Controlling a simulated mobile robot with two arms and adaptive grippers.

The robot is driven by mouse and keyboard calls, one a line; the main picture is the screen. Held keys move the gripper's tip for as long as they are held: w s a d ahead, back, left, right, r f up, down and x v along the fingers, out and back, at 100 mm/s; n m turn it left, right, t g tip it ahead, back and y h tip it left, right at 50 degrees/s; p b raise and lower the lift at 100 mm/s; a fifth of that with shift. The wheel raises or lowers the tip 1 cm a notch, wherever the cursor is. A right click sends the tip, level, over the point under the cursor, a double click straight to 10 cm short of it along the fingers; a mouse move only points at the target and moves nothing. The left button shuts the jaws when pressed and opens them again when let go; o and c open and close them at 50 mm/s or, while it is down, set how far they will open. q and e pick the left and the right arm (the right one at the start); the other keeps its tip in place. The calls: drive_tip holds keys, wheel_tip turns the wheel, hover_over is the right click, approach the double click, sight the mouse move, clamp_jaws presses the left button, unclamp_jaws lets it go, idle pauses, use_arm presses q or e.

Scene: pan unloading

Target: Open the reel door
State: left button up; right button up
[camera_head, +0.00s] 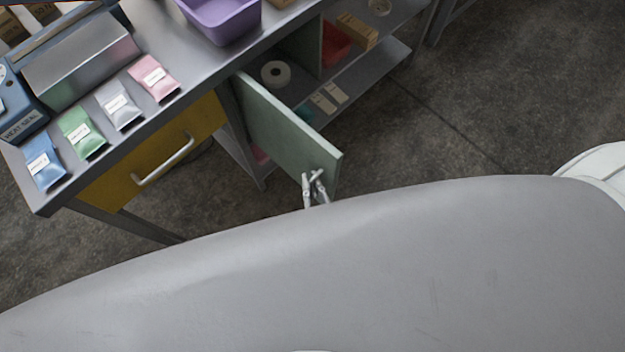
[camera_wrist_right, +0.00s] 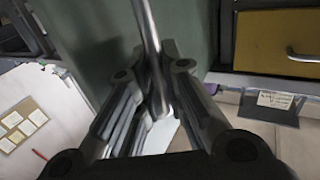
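The reel door (camera_head: 288,137) is a pale green panel on the cabinet under the workbench. It stands swung out from the front, and the compartment behind it is exposed. A white roll (camera_head: 275,73) sits on the shelf inside. My right gripper (camera_head: 315,186) is at the door's free edge. In the right wrist view, the door's metal bar handle (camera_wrist_right: 147,28) runs between the fingers of the right gripper (camera_wrist_right: 157,75), which look closed around it. The green door face (camera_wrist_right: 100,38) is right behind. My left gripper is not in view.
A yellow drawer (camera_head: 160,152) with a bar handle is left of the door. The bench top holds several colored packets (camera_head: 83,132), a metal box (camera_head: 82,60) and a purple bin (camera_head: 222,18). Open floor (camera_head: 490,80) lies to the right.

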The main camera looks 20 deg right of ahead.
drive_tip(key=o, duration=0.4)
drive_tip(key=s, duration=0.7)
drive_tip(key=shift+s, duration=0.25)
idle(0.3)
drive_tip(key=s+d+f+n+g+y, duration=0.15)
drive_tip(key=f+g, duration=0.25)
drive_tip(key=f, duration=0.6)
drive_tip(key=s+f+n+g+y, duration=0.2)
drive_tip(key=s+f+g, duration=0.15)
drive_tip(key=f, duration=0.55)
drive_tip(key=s+d+f+g+h, duration=0.1)
drive_tip(key=s+d+f+g, duration=0.2)
drive_tip(key=s+d+f, duration=0.1)
drive_tip(key=s+d+f+g+h, duration=0.1)
drive_tip(key=s+d+f+g, duration=0.2)
drive_tip(key=s+d+f, duration=0.2)
drive_tip(key=s+d+f+m+g+h, duration=0.1)
drive_tip(key=s+d+f+g, duration=0.2)
drive_tip(key=s+d+f, duration=0.1)
drive_tip(key=shift+s+d+f+g, duration=0.15)
drive_tip(key=shift+d+f+g, duration=0.1)
drive_tip(key=shift+d, duration=0.1)
